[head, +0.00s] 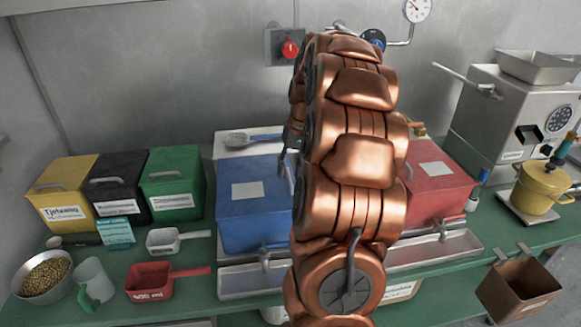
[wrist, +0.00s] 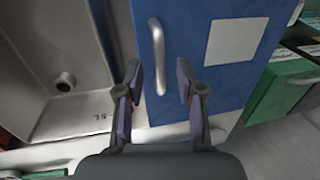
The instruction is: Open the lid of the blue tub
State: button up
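The blue tub (head: 252,222) stands left of centre on the bench in the head view, partly behind my copper arm. Its lid (head: 222,186) lies flat and looks closed, with a white label on top. In the wrist view the blue lid (wrist: 190,50) carries a pale bar handle (wrist: 157,58) beside the white label. My gripper (wrist: 160,90) is open, with one finger on each side of the handle's near end. Neither finger clearly touches it. In the head view my gripper is mostly hidden by my arm.
A metal drip tray (head: 240,280) lies in front of the blue tub. Yellow (head: 65,187), black (head: 118,187) and green (head: 172,185) tubs stand to the left, a red tub (head: 437,184) to the right. A blue-handled scoop (head: 240,138) lies behind the blue tub.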

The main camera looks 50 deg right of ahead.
jog(key=shift+f, duration=0.1)
grip_shut()
dwell(0.3)
dwell(0.4)
